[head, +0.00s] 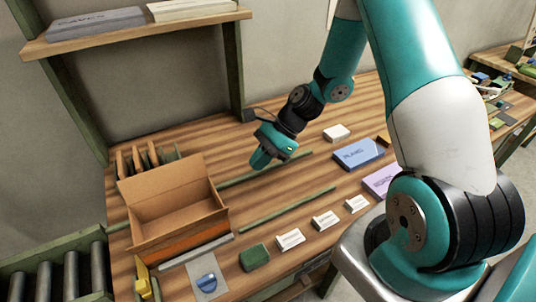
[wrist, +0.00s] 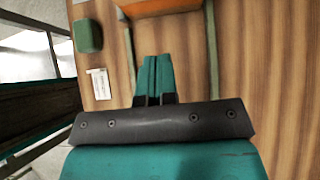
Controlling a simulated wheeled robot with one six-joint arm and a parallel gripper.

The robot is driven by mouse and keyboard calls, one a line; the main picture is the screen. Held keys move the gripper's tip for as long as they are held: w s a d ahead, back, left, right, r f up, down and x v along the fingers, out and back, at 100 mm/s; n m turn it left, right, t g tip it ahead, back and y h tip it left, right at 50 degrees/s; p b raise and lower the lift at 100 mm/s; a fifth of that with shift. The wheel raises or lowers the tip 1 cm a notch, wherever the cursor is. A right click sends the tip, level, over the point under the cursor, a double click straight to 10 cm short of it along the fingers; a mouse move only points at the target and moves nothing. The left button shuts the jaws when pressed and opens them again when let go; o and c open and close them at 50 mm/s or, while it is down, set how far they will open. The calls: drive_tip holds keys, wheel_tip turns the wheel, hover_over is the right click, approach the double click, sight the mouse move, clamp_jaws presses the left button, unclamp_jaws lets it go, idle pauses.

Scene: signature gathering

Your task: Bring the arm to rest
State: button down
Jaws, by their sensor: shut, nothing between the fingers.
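My gripper (head: 260,160) hangs above the wooden table (head: 275,225), right of the open cardboard box. In the wrist view its teal fingers (wrist: 154,75) are together with nothing between them. My teal and white arm reaches in from the right side of the head view and bends down toward the table. The gripper appears clear of the box.
An open cardboard box (head: 185,223) stands at the left. Several small white cards (head: 326,220), a green block (head: 254,257) and a blue stamp-like item (head: 207,282) lie along the front. A blue box (head: 358,153) and a lilac box (head: 381,181) lie near my arm. A shelf (head: 130,37) hangs behind.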

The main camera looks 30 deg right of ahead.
drive_tip(key=s+a+r+n+g+h+b, duration=0.1)
drive_tip(key=s+a+r+n, duration=0.25)
drive_tip(key=r+n, duration=0.25)
drive_tip(key=s+a+r+n+h, duration=0.2)
drive_tip(key=a+r+n, duration=0.2)
drive_tip(key=r+n, duration=0.2)
drive_tip(key=s+a+r+n+h, duration=0.1)
drive_tip(key=s+a+r+n, duration=0.1)
drive_tip(key=s+n, duration=0.4)
drive_tip(key=s+a+r+n+b, duration=0.1)
drive_tip(key=s+r+n, duration=0.4)
drive_tip(key=s+n, duration=0.2)
drive_tip(key=shift+s+a+n+h, duration=0.15)
drive_tip(key=shift+a+n+h, duration=0.25)
drive_tip(key=shift+n, duration=0.1)
